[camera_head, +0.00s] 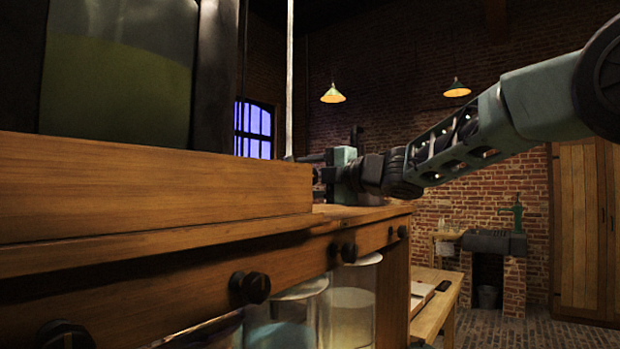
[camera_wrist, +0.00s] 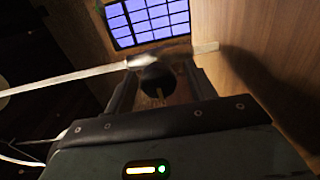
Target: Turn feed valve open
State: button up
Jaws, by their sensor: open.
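My gripper (camera_head: 318,174) reaches in from the right in the head view, level above the back of the wooden bench. In the wrist view my gripper (camera_wrist: 160,66) is open. A dark rounded part (camera_wrist: 157,86) with a small pale mark shows between its fingers; it looks like a valve knob, but I cannot tell whether the fingers touch it. A pale pipe (camera_wrist: 70,77) runs to it from the left. In the head view an upright pale pipe (camera_head: 290,75) stands just left of my gripper. The feed valve cannot be clearly made out there.
A large glass jar of greenish liquid (camera_head: 118,90) stands on the wooden ledge (camera_head: 150,190) at left. Several black knobs (camera_head: 250,288) line the bench front, above glass jars (camera_head: 350,305). A wooden wall (camera_wrist: 250,50) rises at right in the wrist view.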

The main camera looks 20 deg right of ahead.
jog(key=b+v, duration=0.2)
jog(key=v, duration=1.5)
jog(key=shift+s+d+b, duration=0.15)
jog(key=shift+b, duration=0.2)
